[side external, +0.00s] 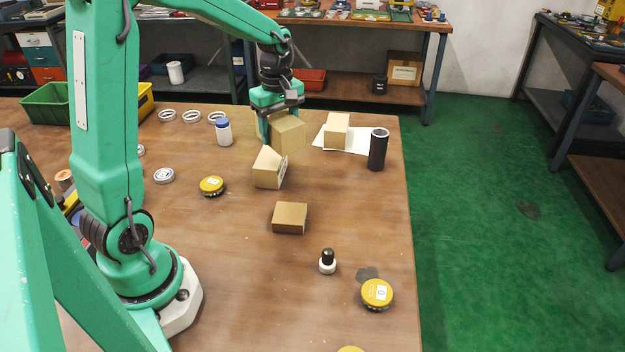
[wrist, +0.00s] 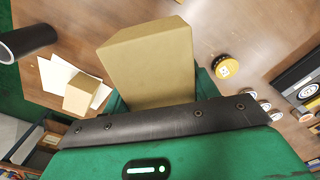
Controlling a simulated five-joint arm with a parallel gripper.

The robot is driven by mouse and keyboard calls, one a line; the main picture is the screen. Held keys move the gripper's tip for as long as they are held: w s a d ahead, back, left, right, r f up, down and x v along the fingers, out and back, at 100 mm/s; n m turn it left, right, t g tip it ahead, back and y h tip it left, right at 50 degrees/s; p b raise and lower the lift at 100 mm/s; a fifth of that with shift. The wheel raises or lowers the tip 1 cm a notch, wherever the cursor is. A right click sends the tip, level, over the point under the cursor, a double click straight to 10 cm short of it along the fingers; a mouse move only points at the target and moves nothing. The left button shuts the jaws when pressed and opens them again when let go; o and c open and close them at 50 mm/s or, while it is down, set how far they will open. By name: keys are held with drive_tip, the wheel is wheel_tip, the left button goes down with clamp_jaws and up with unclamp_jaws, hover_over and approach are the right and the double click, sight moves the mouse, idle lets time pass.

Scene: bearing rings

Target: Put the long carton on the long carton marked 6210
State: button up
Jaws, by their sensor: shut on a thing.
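My gripper (side external: 283,116) is shut on a tan long carton (side external: 288,134) and appears to hold it above the table's far part. In the wrist view, the carton (wrist: 150,62) fills the space between the fingers. Another tan carton (side external: 267,172) stands just below it in the side view, with a small mark on its right side. I cannot read that mark, so I cannot tell which carton is 6210. A low, browner carton (side external: 290,217) lies nearer. A further tan carton (side external: 337,131) sits on white paper (side external: 361,140); it also shows in the wrist view (wrist: 80,98).
A black cylinder (side external: 378,150) stands right of the paper. A white bottle with a blue cap (side external: 224,132) stands left of my gripper. Yellow tins (side external: 212,187) (side external: 377,293) and a black-and-white stamp-like piece (side external: 327,262) stand nearer. Pale rings (side external: 192,117) lie at the back left.

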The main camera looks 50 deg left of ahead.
hover_over(270, 156)
wheel_tip(270, 156, down, 4)
drive_tip(key=shift+r, duration=0.1)
drive_tip(key=shift+f, duration=2.05)
drive_tip(key=shift+f, duration=0.15)
drive_tip(key=o, duration=1.5)
wheel_tip(270, 156, up, 12)
drive_tip(key=shift+r, duration=0.15)
